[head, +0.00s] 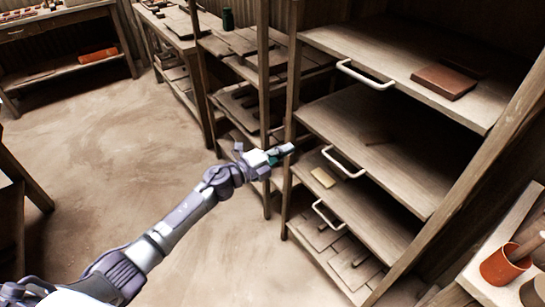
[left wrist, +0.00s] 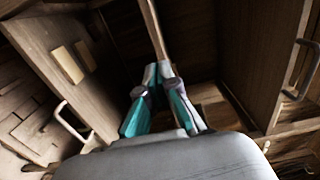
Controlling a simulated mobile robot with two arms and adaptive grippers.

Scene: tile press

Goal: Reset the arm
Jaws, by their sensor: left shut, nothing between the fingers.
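My left arm reaches in from the lower left of the head view. Its gripper (head: 284,151) is in front of the wooden shelf rack, near an upright post. In the left wrist view the left gripper (left wrist: 158,72) has its teal-sided fingers brought together at the tips, with nothing between them. My right gripper is not in either view.
The rack's pull-out shelves have pale handles (head: 365,76). A reddish-brown tile (head: 444,82) lies on the top shelf and a pale tile (head: 323,177) lies lower. An orange pot (head: 504,266) stands at lower right. The floor (head: 110,140) at left is clear.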

